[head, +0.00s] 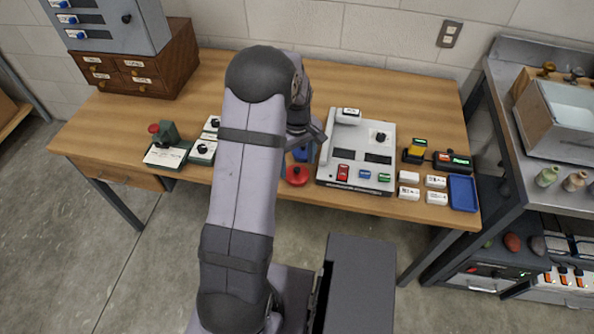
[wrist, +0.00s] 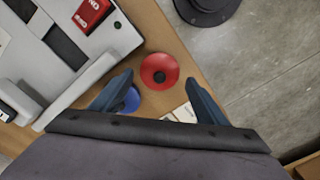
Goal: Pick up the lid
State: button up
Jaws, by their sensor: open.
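The lid, a round red disc with a black knob (head: 297,175), lies on the wooden table near its front edge, just left of the grey console. In the wrist view the lid (wrist: 153,83) shows whole, ahead of and between my fingertips. My gripper (head: 307,141) is above the table, behind the lid in the head view. In the wrist view my gripper (wrist: 158,78) has its two fingers spread wide with nothing between them but the view down to the lid and table.
A blue object (head: 301,154) sits close behind the lid, partly hidden by my gripper. The grey console (head: 361,130) with a handset and buttons stands close on the right. White switch boxes (head: 202,152) stand to the left. The table's front edge is close to the lid.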

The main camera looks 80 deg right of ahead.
aim_at(297, 172)
jog(key=shift+f, duration=1.2)
jog(key=c, duration=1.3)
jog(key=shift+a, duration=0.1)
jog(key=shift+c, duration=0.7)
